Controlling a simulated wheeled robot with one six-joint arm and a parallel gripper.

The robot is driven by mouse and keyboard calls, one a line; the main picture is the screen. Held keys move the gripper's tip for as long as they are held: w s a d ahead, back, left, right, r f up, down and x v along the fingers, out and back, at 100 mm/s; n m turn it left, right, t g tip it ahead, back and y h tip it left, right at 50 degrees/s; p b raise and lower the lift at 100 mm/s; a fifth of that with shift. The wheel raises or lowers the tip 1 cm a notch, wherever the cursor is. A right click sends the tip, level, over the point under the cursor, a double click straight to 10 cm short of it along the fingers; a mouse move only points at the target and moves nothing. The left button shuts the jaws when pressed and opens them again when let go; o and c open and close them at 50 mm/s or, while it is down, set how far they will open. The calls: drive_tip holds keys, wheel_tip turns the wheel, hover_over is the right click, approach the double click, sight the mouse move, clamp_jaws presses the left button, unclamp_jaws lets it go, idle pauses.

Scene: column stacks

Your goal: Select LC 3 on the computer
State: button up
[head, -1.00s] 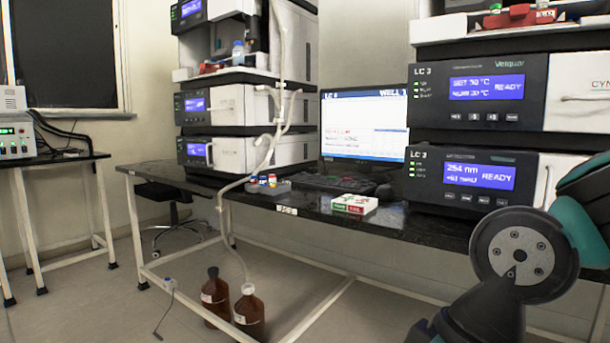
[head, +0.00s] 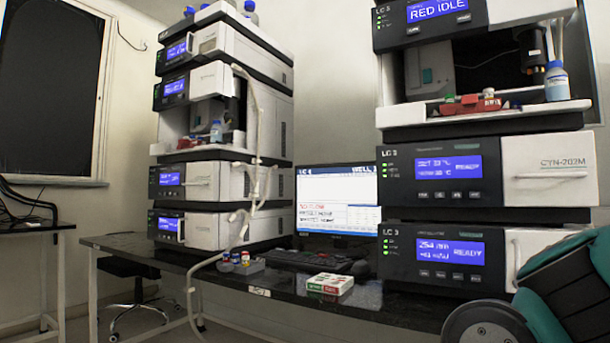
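The computer monitor (head: 337,203) stands on the dark bench between two instrument stacks. Its screen is lit, with a blue header that starts with "LC"; the number after it is too small to read surely. Red and dark text lines show below, and the right stack hides or borders the screen's right edge. The keyboard (head: 300,261) lies in front of the monitor, and the dark mouse (head: 338,264) lies at its right. The right stack (head: 433,173) has modules marked LC 3, with displays reading "READY" and "RED IDLE". My gripper is not in view; only teal and dark links of my arm show at lower right.
The left stack (head: 219,204) has hanging white tubing in front. A grey vial rack (head: 240,265) and a green, red and white box (head: 330,284) sit near the bench's front edge. A stool (head: 130,270) stands at left. A blue-capped bottle (head: 556,82) stands in the right stack.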

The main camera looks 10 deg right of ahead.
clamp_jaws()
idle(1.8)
